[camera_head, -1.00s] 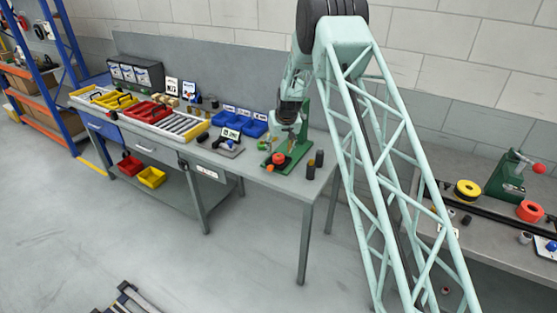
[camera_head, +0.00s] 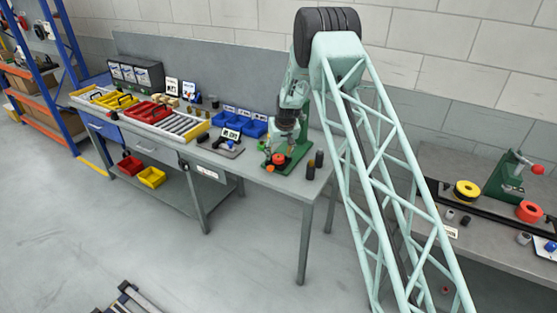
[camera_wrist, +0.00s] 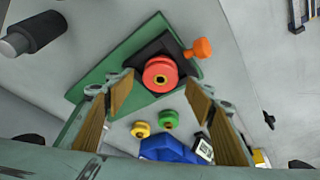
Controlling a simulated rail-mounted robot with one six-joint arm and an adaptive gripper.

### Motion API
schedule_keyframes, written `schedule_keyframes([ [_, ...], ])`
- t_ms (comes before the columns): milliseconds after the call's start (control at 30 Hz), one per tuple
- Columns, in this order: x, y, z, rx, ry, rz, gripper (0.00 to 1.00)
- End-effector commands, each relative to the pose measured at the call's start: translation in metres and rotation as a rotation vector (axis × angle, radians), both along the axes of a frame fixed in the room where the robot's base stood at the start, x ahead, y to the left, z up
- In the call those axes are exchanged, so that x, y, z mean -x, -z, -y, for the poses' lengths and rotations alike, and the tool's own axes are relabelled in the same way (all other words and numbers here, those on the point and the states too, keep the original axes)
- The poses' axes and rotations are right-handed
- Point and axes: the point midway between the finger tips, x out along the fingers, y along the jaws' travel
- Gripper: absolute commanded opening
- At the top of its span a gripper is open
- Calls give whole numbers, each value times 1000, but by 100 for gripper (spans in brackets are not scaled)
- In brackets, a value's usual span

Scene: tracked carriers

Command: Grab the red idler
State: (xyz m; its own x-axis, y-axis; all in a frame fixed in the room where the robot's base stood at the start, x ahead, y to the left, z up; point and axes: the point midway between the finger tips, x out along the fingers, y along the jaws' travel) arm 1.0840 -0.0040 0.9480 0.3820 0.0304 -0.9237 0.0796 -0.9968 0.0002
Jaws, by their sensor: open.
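The red idler (camera_wrist: 160,74) is a round spool with a central hole, seated on a black block (camera_wrist: 147,50) on a green fixture plate (camera_wrist: 118,62). It also shows in the head view (camera_head: 279,158) near the right end of the long bench. My gripper (camera_wrist: 160,92) is open, its two wooden-faced fingers apart on the left and right, with the idler framed between their tips. I cannot tell how far above it the tips are. In the head view my gripper (camera_head: 287,137) hangs just above the fixture, and its fingers are hard to make out.
An orange knob (camera_wrist: 201,48) sticks out beside the block. A green spool (camera_wrist: 168,119) and a yellow spool (camera_wrist: 140,129) lie near blue bins (camera_head: 254,128). Dark cylinders (camera_head: 319,158) stand to the right. Another red wheel (camera_head: 529,211) is on the right bench.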

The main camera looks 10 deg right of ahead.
Motion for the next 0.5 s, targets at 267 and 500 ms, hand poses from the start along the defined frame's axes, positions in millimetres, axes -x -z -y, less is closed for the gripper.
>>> schedule_keyframes([
  [267,-5,14,-1,0,0,-1,50],
  [500,-5,15,-1,0,0,-1,50],
])
